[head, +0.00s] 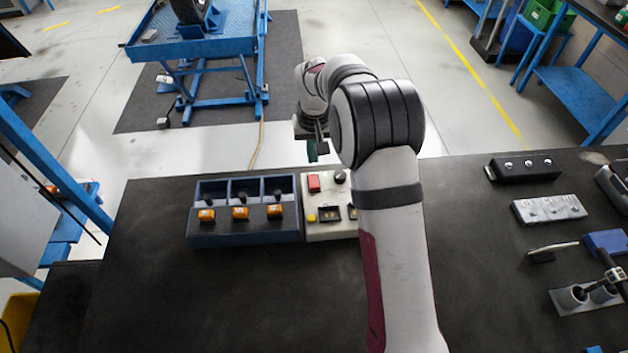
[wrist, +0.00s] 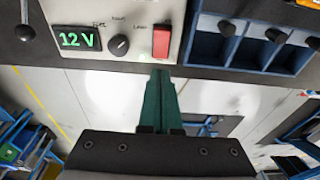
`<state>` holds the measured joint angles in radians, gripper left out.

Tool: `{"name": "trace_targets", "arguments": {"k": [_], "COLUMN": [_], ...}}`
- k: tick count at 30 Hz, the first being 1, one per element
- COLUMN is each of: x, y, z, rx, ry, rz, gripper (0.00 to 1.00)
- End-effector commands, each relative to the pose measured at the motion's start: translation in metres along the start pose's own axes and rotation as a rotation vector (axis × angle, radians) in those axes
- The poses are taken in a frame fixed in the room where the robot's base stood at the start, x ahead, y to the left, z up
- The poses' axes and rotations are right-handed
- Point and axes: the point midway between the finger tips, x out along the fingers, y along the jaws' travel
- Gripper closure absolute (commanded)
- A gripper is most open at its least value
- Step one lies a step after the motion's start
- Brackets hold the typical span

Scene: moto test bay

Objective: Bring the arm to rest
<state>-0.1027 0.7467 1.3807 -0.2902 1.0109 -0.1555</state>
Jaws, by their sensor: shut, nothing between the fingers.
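My gripper (head: 312,158) hangs just beyond the far edge of the bench, above the level of the cream control panel (head: 327,228). In the wrist view its green fingers (wrist: 160,76) are together with nothing between them. Their tips point toward the panel's edge near the red rocker switch (wrist: 161,41); I cannot tell the exact gap. The panel also carries a dark knob (wrist: 119,44) and a lit green display (wrist: 80,39) reading 12 V. My arm hides the panel's right part in the head view.
A blue three-bay holder (head: 245,238) with orange-and-black items stands left of the panel. At the right of the bench (head: 160,300) lie a black switch strip (head: 523,167), a grey block (head: 549,208) and a cup holder (head: 590,297). The bench's left front is clear.

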Motion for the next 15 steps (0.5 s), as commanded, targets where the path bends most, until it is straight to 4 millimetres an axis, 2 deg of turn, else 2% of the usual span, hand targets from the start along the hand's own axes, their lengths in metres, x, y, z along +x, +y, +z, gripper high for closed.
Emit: {"name": "trace_targets", "arguments": {"k": [4, 15], "x": [-0.0112, -0.0125], "y": [-0.0001, 0.0], "z": [-0.0016, -0.0017], "rx": [0.0, 0.0], "ry": [0.0, 0.0], "rz": [0.0, 0.0], "gripper": [1.0, 1.0]}}
